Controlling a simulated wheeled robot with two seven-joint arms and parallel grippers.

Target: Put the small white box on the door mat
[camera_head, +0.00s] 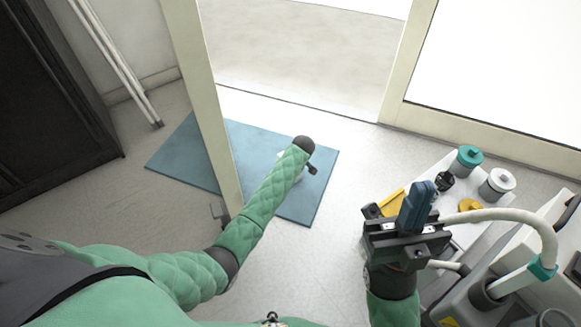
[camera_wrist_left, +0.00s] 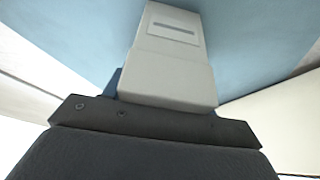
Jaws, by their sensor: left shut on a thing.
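The small white box (camera_wrist_left: 168,62) fills the middle of the left wrist view. My left gripper (camera_wrist_left: 165,95) is shut on it, with the blue door mat behind. In the head view my left arm reaches over the door mat (camera_head: 180,155), which lies on the floor by the doorway. There the left gripper (camera_head: 310,168) is mostly hidden by my arm, and only a pale bit of the box (camera_head: 299,177) shows. Whether the box touches the mat cannot be told. My right gripper (camera_head: 418,205) is up at the right, its blue fingers together and empty.
A door edge (camera_head: 205,100) stands upright across the mat. A white surface at the right holds a teal-lidded jar (camera_head: 467,158), a white-lidded jar (camera_head: 497,184) and a yellow item (camera_head: 470,205). Grey equipment with a hose (camera_head: 510,218) is at lower right. A dark cabinet (camera_head: 50,110) stands at left.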

